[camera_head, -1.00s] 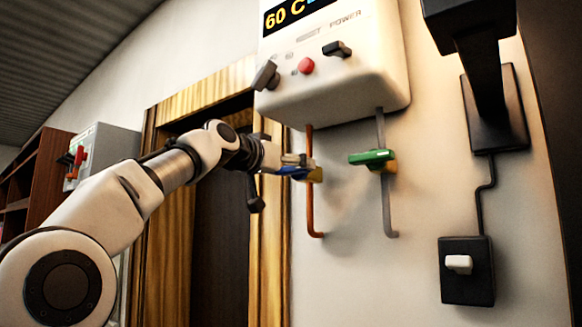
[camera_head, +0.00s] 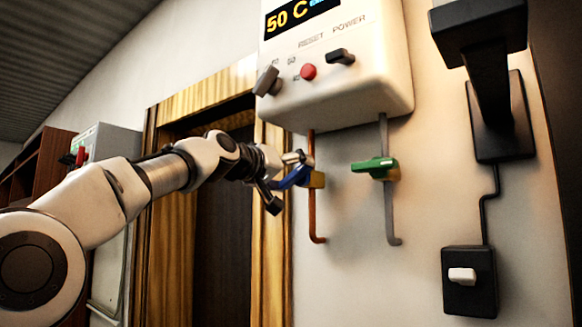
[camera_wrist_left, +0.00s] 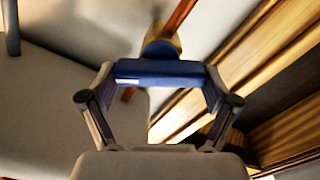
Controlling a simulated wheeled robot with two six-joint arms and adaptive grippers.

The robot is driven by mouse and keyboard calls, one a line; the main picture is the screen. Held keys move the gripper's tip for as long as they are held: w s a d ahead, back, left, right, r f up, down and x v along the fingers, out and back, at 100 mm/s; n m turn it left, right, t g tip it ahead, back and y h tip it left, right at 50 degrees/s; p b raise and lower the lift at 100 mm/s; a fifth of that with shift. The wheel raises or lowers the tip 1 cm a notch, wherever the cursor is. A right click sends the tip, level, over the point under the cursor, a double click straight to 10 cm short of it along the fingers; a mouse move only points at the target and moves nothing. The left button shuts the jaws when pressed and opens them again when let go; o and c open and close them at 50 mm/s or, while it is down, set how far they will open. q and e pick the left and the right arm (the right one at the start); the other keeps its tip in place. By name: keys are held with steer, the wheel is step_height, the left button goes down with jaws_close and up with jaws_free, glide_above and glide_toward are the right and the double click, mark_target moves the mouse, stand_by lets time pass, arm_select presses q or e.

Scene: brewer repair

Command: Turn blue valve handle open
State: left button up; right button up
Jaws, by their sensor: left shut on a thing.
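The blue valve handle (camera_head: 291,179) sits on the copper pipe (camera_head: 312,217) under the white brewer (camera_head: 345,85). It slants down to the left from its brass valve body (camera_head: 316,180). My left gripper (camera_head: 285,176) is shut on the handle, its arm coming in from the left. In the left wrist view the blue handle (camera_wrist_left: 162,72) lies across between the fingers of my left gripper (camera_wrist_left: 160,88), with the copper pipe (camera_wrist_left: 180,16) behind it. My right gripper is not in view.
A green valve handle (camera_head: 375,167) sits on the grey pipe (camera_head: 388,215) to the right. The brewer has a red button (camera_head: 308,72), dark knobs and a display (camera_head: 298,16) reading 50 C. A black switch box (camera_head: 469,281) is on the wall at right. A wooden door frame (camera_head: 272,235) stands behind my arm.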

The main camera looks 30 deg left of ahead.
arm_select(q)
steer(key=n+p, duration=0.1)
steer(key=n, duration=0.1)
steer(key=shift+n, duration=0.4)
steer(key=shift+a+n, duration=0.1)
steer(key=shift+n, duration=0.8)
steer(key=n, duration=0.3)
steer(key=shift+f+n, duration=0.1)
steer(key=shift+n, duration=2.1)
steer(key=o, duration=0.9)
steer(key=shift+w, duration=0.1)
steer(key=shift+w+f, duration=0.1)
steer(key=shift+w, duration=0.15)
steer(key=shift+s, duration=0.2)
